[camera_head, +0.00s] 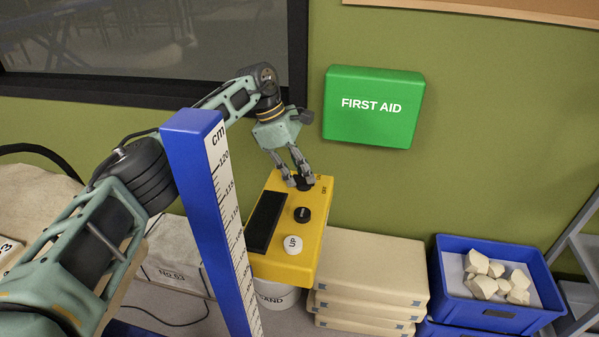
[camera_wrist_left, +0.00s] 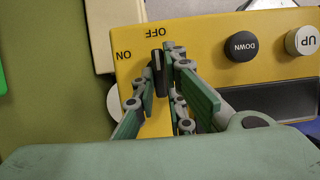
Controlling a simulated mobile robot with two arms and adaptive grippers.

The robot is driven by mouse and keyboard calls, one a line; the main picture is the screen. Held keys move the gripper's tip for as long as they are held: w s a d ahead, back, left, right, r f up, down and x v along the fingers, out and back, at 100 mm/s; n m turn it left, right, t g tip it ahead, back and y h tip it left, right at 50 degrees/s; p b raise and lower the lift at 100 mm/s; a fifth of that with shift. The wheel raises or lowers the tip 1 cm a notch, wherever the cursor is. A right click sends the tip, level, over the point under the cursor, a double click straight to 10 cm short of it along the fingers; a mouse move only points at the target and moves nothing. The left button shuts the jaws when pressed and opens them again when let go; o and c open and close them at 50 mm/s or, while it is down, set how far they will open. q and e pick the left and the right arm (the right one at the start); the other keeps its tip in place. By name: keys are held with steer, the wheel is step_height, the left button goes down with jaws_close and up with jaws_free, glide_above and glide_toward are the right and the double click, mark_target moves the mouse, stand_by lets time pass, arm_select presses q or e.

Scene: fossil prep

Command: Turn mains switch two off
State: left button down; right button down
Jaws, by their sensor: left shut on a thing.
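A yellow control box (camera_head: 311,236) stands below the first aid box. My left gripper (camera_head: 301,183) reaches down to its far end and is shut on a black rotary switch, with a finger on either side of it. In the left wrist view, the black switch (camera_wrist_left: 158,76) is between the fingers of the left gripper (camera_wrist_left: 160,90). Its long handle lies nearly upright in that picture, its upper end towards the OFF mark (camera_wrist_left: 158,33). The ON mark (camera_wrist_left: 124,56) is to its left. No switch number is readable. My right gripper is out of view.
The box also carries a black DOWN button (camera_head: 302,214), a white UP button (camera_head: 292,244) and a dark panel (camera_head: 265,221). A blue measuring post (camera_head: 195,122) stands in front of my left arm. A green first aid box (camera_head: 373,107) hangs beside the gripper.

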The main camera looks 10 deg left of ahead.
arm_select(q)
steer(key=c, duration=1.8)
jaws_free()
steer(key=v, duration=1.2)
steer(key=shift+a, duration=0.1)
